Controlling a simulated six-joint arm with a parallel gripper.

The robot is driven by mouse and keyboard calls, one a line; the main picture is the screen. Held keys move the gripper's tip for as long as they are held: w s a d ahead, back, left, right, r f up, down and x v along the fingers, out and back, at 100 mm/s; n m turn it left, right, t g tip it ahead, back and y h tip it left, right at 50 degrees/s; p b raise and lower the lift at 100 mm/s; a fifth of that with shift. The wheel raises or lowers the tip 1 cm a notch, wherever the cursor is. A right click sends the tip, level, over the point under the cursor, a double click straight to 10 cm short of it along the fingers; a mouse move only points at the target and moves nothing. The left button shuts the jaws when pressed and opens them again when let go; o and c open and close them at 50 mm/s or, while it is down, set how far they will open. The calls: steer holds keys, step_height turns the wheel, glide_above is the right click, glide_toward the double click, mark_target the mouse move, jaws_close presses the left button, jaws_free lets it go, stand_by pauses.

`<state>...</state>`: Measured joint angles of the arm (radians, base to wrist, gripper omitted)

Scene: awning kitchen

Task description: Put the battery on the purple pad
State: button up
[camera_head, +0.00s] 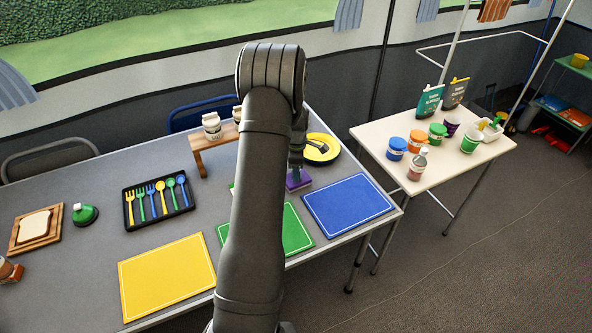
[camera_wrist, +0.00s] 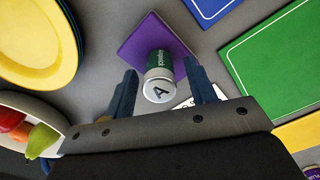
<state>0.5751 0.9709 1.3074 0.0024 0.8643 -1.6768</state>
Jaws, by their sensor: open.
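The battery (camera_wrist: 158,66) is a short green cylinder with a pale end marked "A", seen in the wrist view. It appears to stand upright on the purple pad (camera_wrist: 150,28), with its marked end toward the camera. My gripper (camera_wrist: 158,85) is open, with one finger on each side of the battery and a visible gap at both sides. In the head view the purple pad (camera_head: 297,183) shows as a small patch beside my arm, under my gripper. The battery is hidden there.
A blue mat (camera_head: 346,205) and a green mat (camera_head: 297,233) lie near the pad. A yellow plate (camera_head: 321,149) with a dark utensil is behind it. A bowl of fruit (camera_wrist: 30,130) is left in the wrist view. A cutlery tray (camera_head: 183,210) stands further left.

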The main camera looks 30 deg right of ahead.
step_height(320, 180, up, 12)
steer(key=shift+f, duration=0.15)
steer(key=shift+f, duration=0.1)
stand_by(0.3)
step_height(320, 180, down, 12)
steer(key=shift+f, duration=0.15)
steer(key=shift+r, duration=2.15)
